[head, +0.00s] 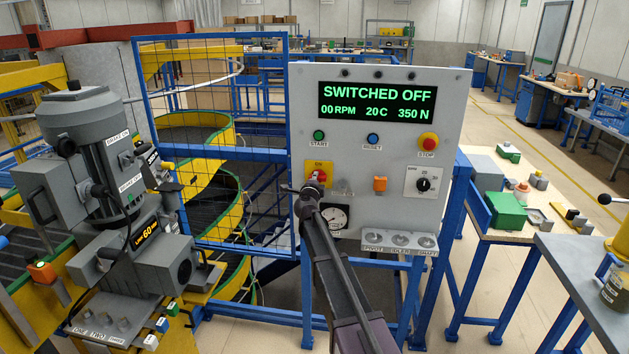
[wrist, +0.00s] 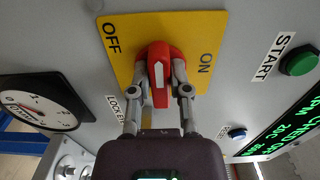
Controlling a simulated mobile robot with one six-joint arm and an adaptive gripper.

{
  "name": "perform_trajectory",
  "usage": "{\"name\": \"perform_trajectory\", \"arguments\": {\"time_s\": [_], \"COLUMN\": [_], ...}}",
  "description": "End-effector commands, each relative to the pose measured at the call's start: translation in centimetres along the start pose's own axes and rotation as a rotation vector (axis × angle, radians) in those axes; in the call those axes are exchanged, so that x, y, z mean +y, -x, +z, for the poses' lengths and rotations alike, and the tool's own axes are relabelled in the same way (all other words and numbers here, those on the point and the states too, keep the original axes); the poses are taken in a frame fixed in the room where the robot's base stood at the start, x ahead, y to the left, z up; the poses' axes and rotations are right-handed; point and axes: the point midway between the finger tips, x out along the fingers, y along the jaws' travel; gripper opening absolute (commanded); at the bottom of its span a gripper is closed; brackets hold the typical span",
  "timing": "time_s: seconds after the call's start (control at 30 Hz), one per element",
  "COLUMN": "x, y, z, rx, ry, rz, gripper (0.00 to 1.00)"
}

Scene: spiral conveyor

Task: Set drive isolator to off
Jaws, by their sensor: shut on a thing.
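The drive isolator is a red rotary handle (wrist: 155,62) with a white mark, on a yellow plate (wrist: 200,35) lettered OFF and ON. In the wrist view OFF is at the plate's upper left and ON at its right. The handle's white mark lies between my fingers, running up and down the picture. My gripper (wrist: 160,75) is shut on the red handle, one finger on each side. In the head view the red handle (head: 320,176) and plate (head: 312,165) are partly behind my gripper (head: 308,190). The display (head: 377,102) reads SWITCHED OFF, 00 RPM.
A small ledge (head: 398,250) sticks out below. The grey motor unit (head: 95,150) stands left.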

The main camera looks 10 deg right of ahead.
Motion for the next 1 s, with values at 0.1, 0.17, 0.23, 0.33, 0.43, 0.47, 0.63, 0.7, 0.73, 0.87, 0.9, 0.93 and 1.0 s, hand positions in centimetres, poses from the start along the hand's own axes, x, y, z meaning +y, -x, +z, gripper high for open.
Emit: {"name": "perform_trajectory", "arguments": {"time_s": [0.1,0.17,0.23,0.33,0.43,0.47,0.63,0.7,0.73,0.87,0.9,0.93,1.0], "x": [-0.07,-0.08,-0.08,-0.08,-0.08,-0.08,-0.05,-0.04,-0.04,-0.02,-0.02,-0.02,-0.01], "y": [-0.25,-0.26,-0.26,-0.26,-0.27,-0.27,-0.21,-0.18,-0.17,-0.12,-0.09,-0.05,0.12], "z": [0.13,0.13,0.13,0.12,0.12,0.12,0.07,0.05,0.04,0.01,0.00,0.00,-0.01], "rx": [-0.002,-0.002,-0.002,-0.002,-0.002,-0.002,-0.001,-0.001,-0.001,0.000,0.000,0.000,0.000], "ry": [0.013,0.014,0.014,0.014,0.014,0.013,0.011,0.011,0.011,0.010,0.010,0.010,0.010], "rz": [-0.001,-0.001,-0.001,-0.001,-0.001,-0.001,-0.001,-0.001,-0.001,0.000,0.000,0.000,0.000], "gripper": [0.00,0.00,0.00,0.00,0.30,0.39,0.59,0.59,0.59,0.59,0.59,0.59,0.59]}}
